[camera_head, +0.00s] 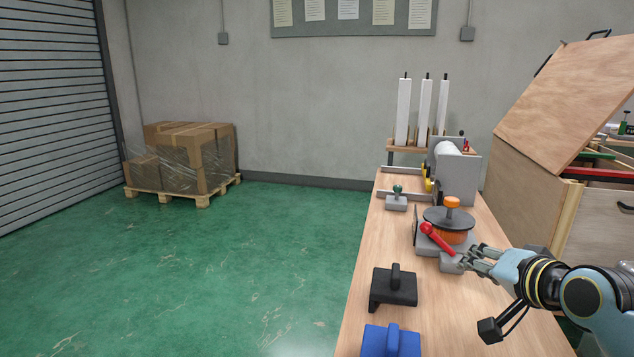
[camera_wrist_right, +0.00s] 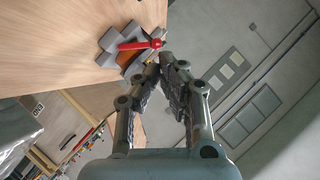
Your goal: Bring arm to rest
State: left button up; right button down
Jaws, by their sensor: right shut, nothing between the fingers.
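My right gripper (camera_head: 470,259) comes in from the right over the wooden bench (camera_head: 390,245). It is shut and empty, and its fingertips meet in the right wrist view (camera_wrist_right: 168,62). In the head view it appears close to the red-handled lever (camera_head: 437,239) of a grey machine with an orange and dark round top (camera_head: 449,221). In the right wrist view the red lever (camera_wrist_right: 140,45) lies beyond the fingertips, and I cannot tell whether they touch it. My left gripper is not in view.
A black handled block (camera_head: 393,288) and a blue one (camera_head: 391,341) stand at the bench's near end. A small green-knobbed grey block (camera_head: 396,202) and white columns (camera_head: 403,112) stand farther back. An open wooden chest (camera_head: 545,190) is at right. The green floor at left is clear before wrapped boxes (camera_head: 185,158).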

jog(key=s+f+n+g+h, duration=0.2)
jog(key=s+n+g, duration=0.25)
jog(key=s, duration=1.25)
jog(key=s+f+n+g+h, duration=0.25)
jog(key=s+n+g, duration=0.2)
jog(key=s, duration=1.25)
jog(key=s+d+f+g+y+b, duration=0.2)
jog(key=f+b, duration=0.5)
jog(key=f, duration=2.7)
pick_arm(q)
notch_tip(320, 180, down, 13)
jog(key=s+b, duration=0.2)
jog(key=b, duration=0.3)
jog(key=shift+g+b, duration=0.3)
jog(key=shift+b, duration=0.05)
pick_arm(e)
jog(key=s+d+f+m+g, duration=0.1)
jog(key=s+d+f, duration=0.1)
jog(key=s+f, duration=1.6)
notch_tip(320, 180, down, 3)
jog(key=shift+s+f+h, duration=0.15)
jog(key=shift+f+h, duration=0.05)
jog(key=shift+h, duration=0.25)
